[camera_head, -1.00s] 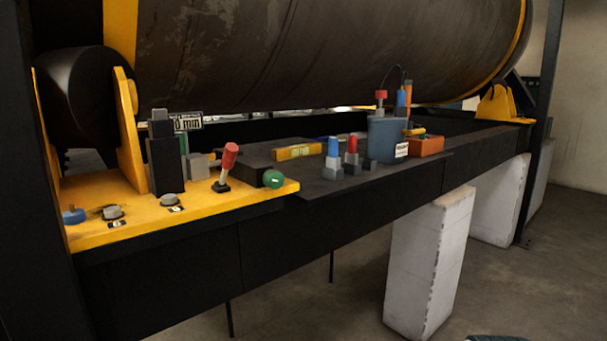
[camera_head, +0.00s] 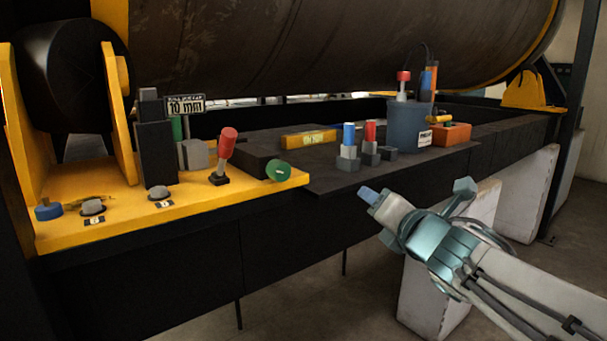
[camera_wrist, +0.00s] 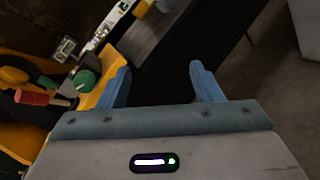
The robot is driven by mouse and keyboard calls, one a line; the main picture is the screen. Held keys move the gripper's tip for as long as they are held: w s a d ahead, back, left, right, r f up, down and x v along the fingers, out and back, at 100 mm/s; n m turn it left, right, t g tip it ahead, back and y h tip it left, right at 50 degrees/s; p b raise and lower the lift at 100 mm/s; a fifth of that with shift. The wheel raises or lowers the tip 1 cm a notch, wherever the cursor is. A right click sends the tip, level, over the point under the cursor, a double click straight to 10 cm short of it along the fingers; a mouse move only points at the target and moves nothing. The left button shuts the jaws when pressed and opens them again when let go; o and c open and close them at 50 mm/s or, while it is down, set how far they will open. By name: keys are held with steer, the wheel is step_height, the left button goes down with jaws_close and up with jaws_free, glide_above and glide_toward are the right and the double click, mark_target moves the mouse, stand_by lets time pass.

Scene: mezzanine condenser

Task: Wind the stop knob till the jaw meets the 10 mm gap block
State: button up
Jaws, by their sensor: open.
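The green round knob (camera_head: 278,170), which I take for the stop knob, is at the right end of the yellow plate (camera_head: 220,190); it also shows in the wrist view (camera_wrist: 86,82), left of my fingers. A grey block (camera_head: 194,153), probably the jaw, stands to its left. A narrow green piece (camera_head: 177,129), probably the gap block, shows between the grey block and a tall black block (camera_head: 156,153), below a "10 mm" sign (camera_head: 185,104). Any gap there is too small to judge. My gripper (camera_head: 417,192) is open and empty, right of the knob and in front of the beam.
A red-handled lever (camera_head: 226,150) stands just left of the green knob. On the dark shelf are a yellow level (camera_head: 308,139), blue- and red-topped tools (camera_head: 370,138), a grey-blue tool cup (camera_head: 408,127) and an orange box (camera_head: 452,134). The large cylinder hangs above.

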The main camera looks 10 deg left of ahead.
mark_target(284, 173)
steer(key=s+a+r+n+g+y, duration=0.2)
steer(key=a+n+y, duration=0.25)
steer(key=n, duration=0.25)
steer(key=s+a+r+n+g+y, duration=0.2)
steer(key=a+n+y, duration=0.1)
steer(key=a+n, duration=0.3)
steer(key=shift+n, duration=0.7)
steer(key=x, duration=0.4)
steer(key=p+x, duration=0.1)
steer(key=x, duration=0.8)
steer(key=shift+w+d+f, duration=0.25)
steer(key=shift+w+f, duration=0.05)
steer(key=shift+w, duration=0.1)
steer(key=shift+c, duration=0.3)
steer(key=c, duration=0.9)
